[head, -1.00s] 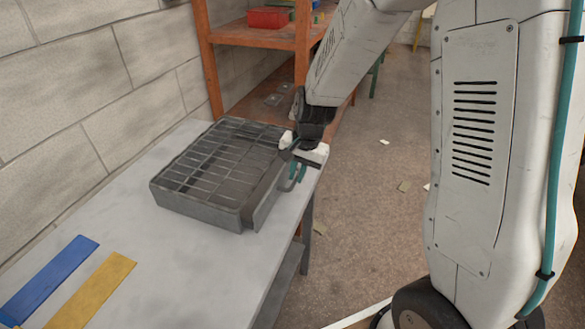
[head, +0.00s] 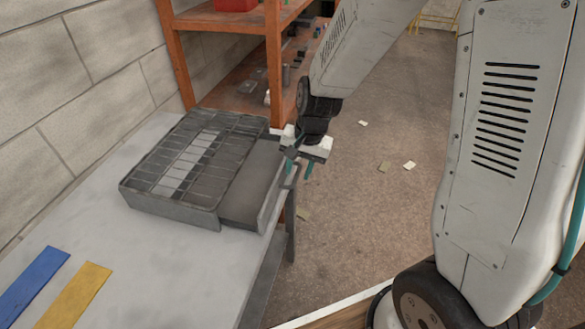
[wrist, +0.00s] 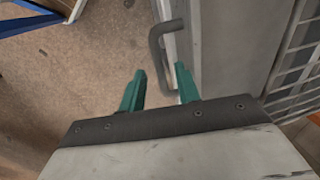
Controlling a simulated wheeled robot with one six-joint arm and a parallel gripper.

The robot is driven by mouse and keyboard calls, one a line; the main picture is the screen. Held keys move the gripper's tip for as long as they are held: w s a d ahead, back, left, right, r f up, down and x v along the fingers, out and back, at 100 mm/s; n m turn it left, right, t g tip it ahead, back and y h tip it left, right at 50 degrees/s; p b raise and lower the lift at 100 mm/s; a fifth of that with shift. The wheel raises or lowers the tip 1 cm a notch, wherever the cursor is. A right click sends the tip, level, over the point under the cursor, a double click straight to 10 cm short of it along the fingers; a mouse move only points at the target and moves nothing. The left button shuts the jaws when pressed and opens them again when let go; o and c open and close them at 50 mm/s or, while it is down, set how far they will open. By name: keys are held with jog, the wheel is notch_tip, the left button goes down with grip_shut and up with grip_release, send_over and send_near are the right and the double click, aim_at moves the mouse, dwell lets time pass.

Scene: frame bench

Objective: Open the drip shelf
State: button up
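The drip shelf (head: 252,182) is a flat grey tray sticking well out of the right side of a dark grey slatted rack unit (head: 165,208) on the bench. Its grey bar handle (wrist: 156,62) stands out from the front panel. My gripper (head: 299,168) is at this front, past the bench's right edge. In the wrist view, its teal fingers (wrist: 160,82) are apart, and the lower end of the handle lies between them. A gap shows beside the left finger; I cannot tell whether the right finger touches the handle.
The grey bench (head: 150,255) carries a blue strip (head: 32,282) and a yellow strip (head: 78,297) at the near left. An orange shelving unit (head: 274,60) stands behind the rack unit, beside a block wall. The floor to the right is open, with small scraps.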

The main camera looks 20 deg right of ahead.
notch_tip(320, 180, up, 8)
jog(key=d, duration=0.1)
jog(key=shift+s+f, duration=0.15)
jog(key=shift+s, duration=0.25)
jog(key=shift+d, duration=0.1)
jog(key=s+d+r+n, duration=0.1)
jog(key=s+r+n, duration=0.1)
jog(key=s+r, duration=0.2)
jog(key=s+d+r+n+h, duration=0.1)
jog(key=s+r, duration=0.3)
jog(key=s, duration=0.7)
jog(key=s+d+r+n, duration=0.2)
jog(key=s+r+n, duration=0.2)
jog(key=s, duration=0.3)
jog(key=shift+s+r+h, duration=0.2)
jog(key=shift+r+h, duration=0.1)
jog(key=shift+r, duration=0.15)
